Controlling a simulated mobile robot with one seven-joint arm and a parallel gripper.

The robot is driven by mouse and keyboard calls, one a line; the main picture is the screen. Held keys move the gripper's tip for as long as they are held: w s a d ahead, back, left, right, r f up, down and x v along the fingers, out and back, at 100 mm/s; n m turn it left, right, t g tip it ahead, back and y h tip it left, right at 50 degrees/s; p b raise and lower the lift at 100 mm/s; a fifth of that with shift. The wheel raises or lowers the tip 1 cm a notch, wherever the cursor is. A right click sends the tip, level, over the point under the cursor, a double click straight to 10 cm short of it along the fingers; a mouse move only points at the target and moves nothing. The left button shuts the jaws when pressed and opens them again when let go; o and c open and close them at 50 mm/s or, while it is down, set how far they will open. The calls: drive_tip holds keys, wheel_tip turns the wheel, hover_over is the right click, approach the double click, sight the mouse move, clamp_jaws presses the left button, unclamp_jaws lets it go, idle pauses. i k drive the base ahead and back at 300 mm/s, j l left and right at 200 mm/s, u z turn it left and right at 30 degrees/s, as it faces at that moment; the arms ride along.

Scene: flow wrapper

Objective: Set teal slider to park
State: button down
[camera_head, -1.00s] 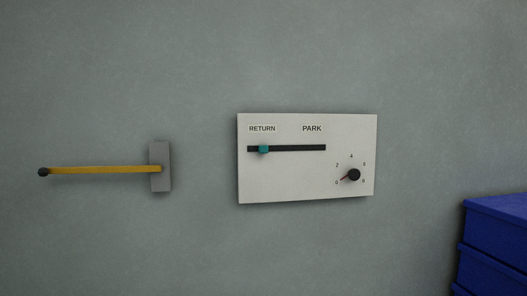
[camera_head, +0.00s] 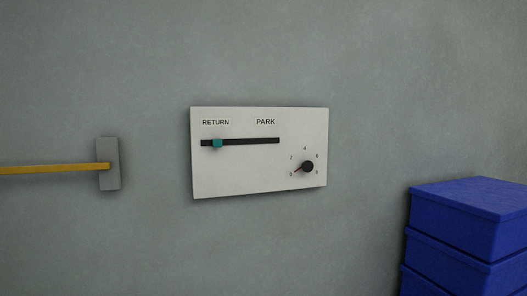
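A white panel (camera_head: 240,178) is fixed to the grey wall in the head camera view. A teal slider (camera_head: 217,143) sits in a dark horizontal slot (camera_head: 253,141) near its left end, under the label RETURN (camera_head: 215,122). The label PARK (camera_head: 265,121) is above the right part of the slot. My gripper is not in view.
A black dial (camera_head: 307,166) with a red pointer and numbers is at the panel's lower right. A yellow lever (camera_head: 55,169) on a grey plate (camera_head: 108,164) is to the left. Stacked blue bins (camera_head: 465,230) stand at the lower right. The wall around the panel is bare.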

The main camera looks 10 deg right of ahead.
sight(216, 143)
drive_tip(key=i+j+z, duration=0.25)
drive_tip(key=i+j, duration=0.45)
drive_tip(key=i, duration=0.1)
